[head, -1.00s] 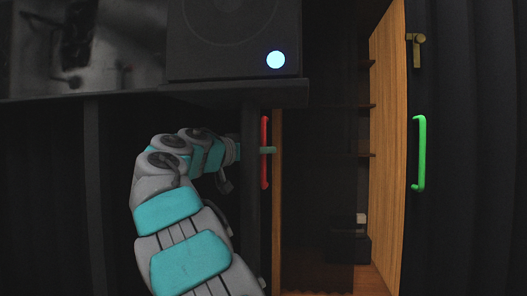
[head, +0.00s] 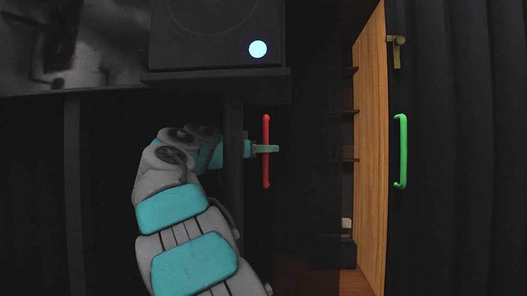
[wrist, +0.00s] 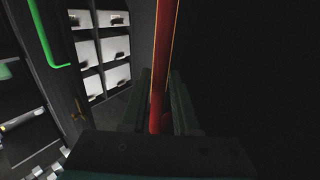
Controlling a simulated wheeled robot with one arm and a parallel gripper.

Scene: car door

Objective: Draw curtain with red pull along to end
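The red pull (head: 266,125) is an upright bar on a dark curtain, left of the open gap into the wardrobe. My gripper (head: 268,149) reaches in from the left and meets the bar around its middle. In the wrist view the red pull (wrist: 165,60) runs down between my two dark green fingers (wrist: 160,110), one on each side, and they appear closed on it. The curtain's cloth is too dark to make out well.
A green pull (head: 401,150) and a brass latch (head: 396,50) are on the dark panel at right. A wooden panel (head: 370,150) and shelves show in the gap.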

